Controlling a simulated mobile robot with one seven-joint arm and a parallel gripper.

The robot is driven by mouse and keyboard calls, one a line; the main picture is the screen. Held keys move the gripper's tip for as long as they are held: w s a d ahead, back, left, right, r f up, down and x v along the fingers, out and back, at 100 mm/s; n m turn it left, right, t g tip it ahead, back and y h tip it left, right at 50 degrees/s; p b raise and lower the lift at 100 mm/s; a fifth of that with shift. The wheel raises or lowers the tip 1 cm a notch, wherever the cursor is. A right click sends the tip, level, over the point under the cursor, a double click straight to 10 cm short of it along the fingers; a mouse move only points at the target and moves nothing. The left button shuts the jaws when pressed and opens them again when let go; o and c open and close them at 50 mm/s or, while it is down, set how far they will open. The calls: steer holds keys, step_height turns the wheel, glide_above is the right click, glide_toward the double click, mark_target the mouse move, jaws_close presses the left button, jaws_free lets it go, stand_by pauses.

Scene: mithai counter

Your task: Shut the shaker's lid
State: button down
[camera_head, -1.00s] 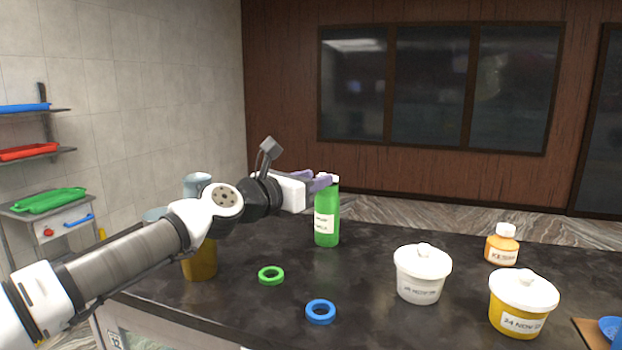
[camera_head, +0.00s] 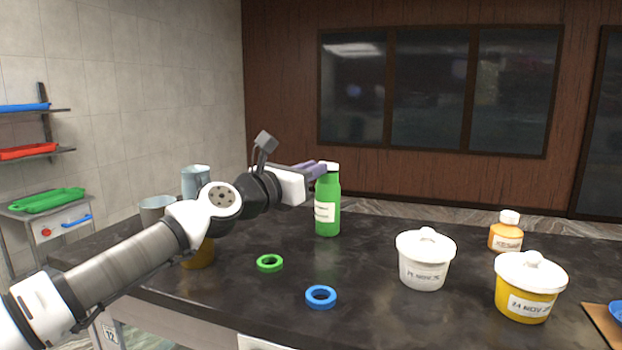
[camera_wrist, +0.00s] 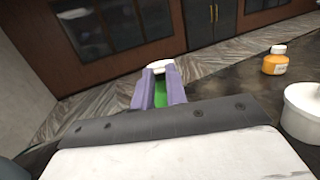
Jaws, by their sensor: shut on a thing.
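A green bottle with a white label and a white cap, which I take for the shaker (camera_head: 327,213), stands upright on the dark counter. Its white lid (camera_head: 332,167) sits at its top; it also shows in the wrist view (camera_wrist: 160,65), between and just beyond the purple fingertips. I cannot tell whether the lid is fully shut. My gripper (camera_head: 316,169) reaches in from the left at the height of the bottle's neck. Its purple fingers are shut on the shaker's upper part, with green showing between them in the wrist view (camera_wrist: 160,96).
A green ring (camera_head: 269,263) and a blue ring (camera_head: 320,298) lie in front. A white lidded tub (camera_head: 424,265), a yellow lidded tub (camera_head: 526,300) and an orange bottle (camera_head: 506,236) stand at right. Metal cups (camera_head: 195,180) stand behind my arm.

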steer(key=c, duration=1.4)
jaws_free()
steer(key=b+v, duration=0.5)
steer(key=v, duration=0.9)
steer(key=shift+d, duration=0.1)
steer(key=shift+c, duration=0.3)
